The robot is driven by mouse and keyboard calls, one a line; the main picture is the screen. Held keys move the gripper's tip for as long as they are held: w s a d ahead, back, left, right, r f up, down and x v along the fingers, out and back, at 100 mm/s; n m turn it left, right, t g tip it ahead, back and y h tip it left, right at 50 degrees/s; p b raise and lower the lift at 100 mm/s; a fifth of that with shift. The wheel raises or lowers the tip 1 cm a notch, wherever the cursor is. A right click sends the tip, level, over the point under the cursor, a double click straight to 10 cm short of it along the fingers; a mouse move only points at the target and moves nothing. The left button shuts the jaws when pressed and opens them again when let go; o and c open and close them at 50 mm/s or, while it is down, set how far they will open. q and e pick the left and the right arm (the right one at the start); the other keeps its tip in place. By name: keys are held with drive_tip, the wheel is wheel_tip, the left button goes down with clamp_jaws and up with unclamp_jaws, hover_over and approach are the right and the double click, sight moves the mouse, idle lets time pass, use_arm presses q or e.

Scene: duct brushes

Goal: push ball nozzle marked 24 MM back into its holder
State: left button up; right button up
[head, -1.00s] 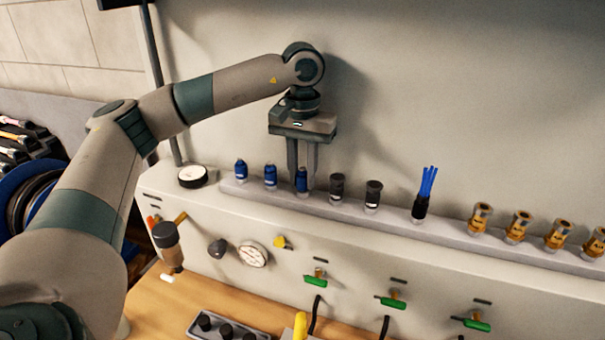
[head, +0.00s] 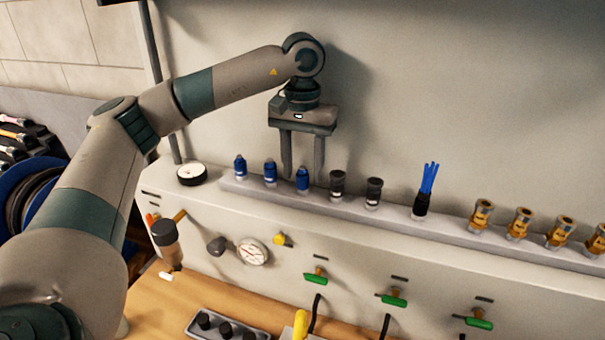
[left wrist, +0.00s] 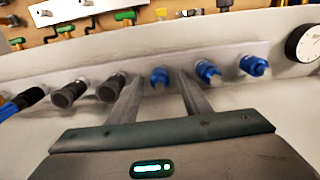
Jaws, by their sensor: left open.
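My left gripper (head: 303,174) is open, pointing down over the third blue nozzle (head: 303,181) from the left in the head view. That nozzle stands upright in the grey rail. In the left wrist view the same blue nozzle (left wrist: 160,77) shows between the two spread fingertips (left wrist: 158,84), with a gap on both sides. Two more blue nozzles (head: 270,173) (head: 240,168) stand to its left in the head view, and two black nozzles (head: 337,185) (head: 374,193) to its right. The markings are too small to read, so I cannot tell which nozzle is 24 MM.
The grey rail (head: 445,225) also holds a blue-bristled piece (head: 424,192) and several brass fittings (head: 481,214). A round dial (head: 192,174) sits at the rail's left end. The wall stands close behind. Green-handled valves (head: 392,300) line the front panel.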

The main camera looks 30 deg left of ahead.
use_arm(q)
wheel_tip(320, 180, up, 9)
drive_tip(key=shift+f+b, duration=0.1)
drive_tip(key=shift+b, duration=0.8)
drive_tip(key=shift+r, duration=0.95)
